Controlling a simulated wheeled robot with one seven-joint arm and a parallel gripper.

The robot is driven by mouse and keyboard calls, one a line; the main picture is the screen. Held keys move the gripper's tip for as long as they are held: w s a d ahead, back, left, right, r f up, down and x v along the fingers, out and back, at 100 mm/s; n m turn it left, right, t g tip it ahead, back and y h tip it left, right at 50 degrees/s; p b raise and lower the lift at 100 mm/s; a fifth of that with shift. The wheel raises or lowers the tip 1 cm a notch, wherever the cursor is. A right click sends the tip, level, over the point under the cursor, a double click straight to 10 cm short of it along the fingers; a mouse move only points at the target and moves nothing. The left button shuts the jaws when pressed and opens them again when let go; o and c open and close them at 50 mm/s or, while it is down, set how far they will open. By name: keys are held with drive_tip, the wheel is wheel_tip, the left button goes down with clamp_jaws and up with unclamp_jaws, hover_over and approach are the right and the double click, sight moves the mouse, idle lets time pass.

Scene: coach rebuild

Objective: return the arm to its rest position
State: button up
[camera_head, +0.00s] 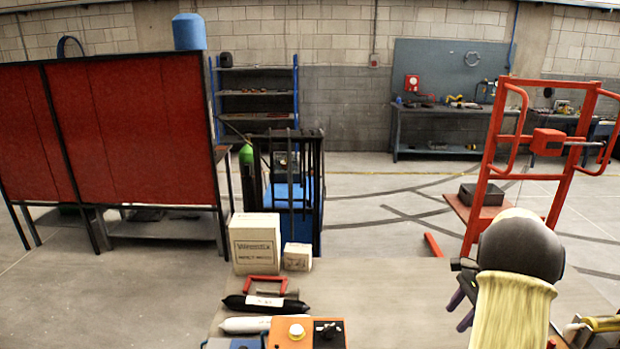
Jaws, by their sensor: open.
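My gripper (460,311) shows at the lower right, partly hidden behind my own arm. Its dark purple fingers point down and to the left, spread apart, with nothing seen between them. My arm, with a dark rounded joint and a pale yellow sleeve, rises from the bottom edge over the right part of the table (390,295). The gripper is to the right of the things on the table, clear of them.
At the table's left are a large carton (254,244), a small box (297,257), a red handle (266,284), black (262,303) and white (245,325) cylinders, and an orange unit (292,332). A red frame (489,150) stands behind my arm. The table's middle is bare.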

drive_tip(key=s+a+n+h, duration=0.1)
drive_tip(key=s+a+n, duration=0.4)
drive_tip(key=a, duration=0.3)
drive_tip(key=s+a+r+n+t+h, duration=0.1)
drive_tip(key=s+a+n, duration=0.4)
drive_tip(key=a+n, duration=0.2)
drive_tip(key=s+a+n+t+h, duration=0.1)
drive_tip(key=s+a+n+h, duration=0.1)
drive_tip(key=s+a+n, duration=0.4)
drive_tip(key=a, duration=0.5)
drive_tip(key=shift+a+r+n, duration=0.15)
drive_tip(key=shift+r+n, duration=0.1)
drive_tip(key=shift+n, duration=0.05)
drive_tip(key=shift+w, duration=0.1)
